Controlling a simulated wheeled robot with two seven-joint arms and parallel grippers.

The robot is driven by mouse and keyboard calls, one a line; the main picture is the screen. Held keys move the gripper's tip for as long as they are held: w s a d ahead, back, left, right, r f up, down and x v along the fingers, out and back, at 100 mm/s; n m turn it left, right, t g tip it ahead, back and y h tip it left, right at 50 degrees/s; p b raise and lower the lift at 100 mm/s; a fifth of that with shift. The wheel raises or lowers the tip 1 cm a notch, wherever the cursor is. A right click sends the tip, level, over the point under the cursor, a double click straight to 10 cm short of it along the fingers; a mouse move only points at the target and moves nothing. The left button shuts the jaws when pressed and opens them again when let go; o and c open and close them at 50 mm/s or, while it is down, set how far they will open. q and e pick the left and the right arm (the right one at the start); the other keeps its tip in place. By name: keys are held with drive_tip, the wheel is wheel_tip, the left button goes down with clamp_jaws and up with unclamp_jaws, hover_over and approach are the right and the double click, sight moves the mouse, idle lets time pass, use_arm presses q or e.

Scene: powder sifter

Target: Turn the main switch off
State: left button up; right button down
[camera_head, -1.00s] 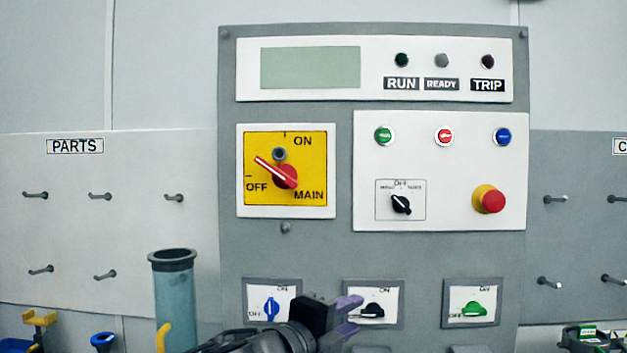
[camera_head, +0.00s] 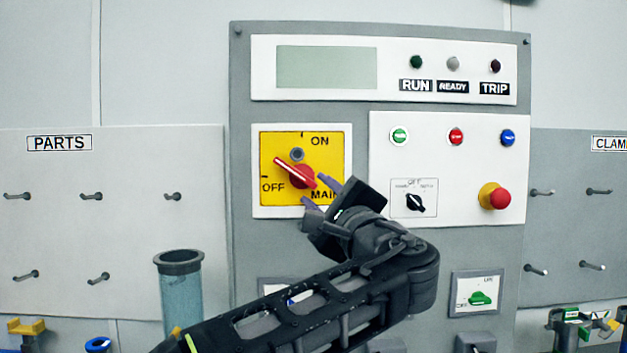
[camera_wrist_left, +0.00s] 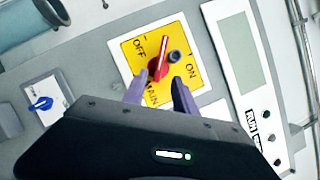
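The main switch is a yellow square plate (camera_head: 330,145) marked ON, OFF and MAIN, with a red rotary handle (camera_head: 296,172). The handle's white-striped end points up and left, between the OFF mark at the left and the ON mark at the top. My left gripper (camera_head: 318,192) is at the plate's lower right, its two purple fingers apart and empty. In the left wrist view the fingers (camera_wrist_left: 158,92) straddle the lower side of the red handle (camera_wrist_left: 158,67); whether they touch it I cannot tell. My right gripper is out of view.
A small dark peg (camera_head: 297,154) sits just above the handle. To the right are a black selector (camera_head: 415,203) and a red emergency button (camera_head: 494,197). My left arm covers part of the lower switch row. A blue-grey tube (camera_head: 180,290) stands lower left.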

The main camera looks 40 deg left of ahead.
sight(302, 178)
use_arm(q)
drive_tip(key=shift+a, duration=0.1)
drive_tip(key=p+x, duration=0.3)
drive_tip(key=x, duration=0.4)
drive_tip(key=shift+w+a+p, duration=0.2)
drive_tip(key=shift+a+p, duration=0.1)
drive_tip(key=shift+c, duration=0.3)
clamp_jaws()
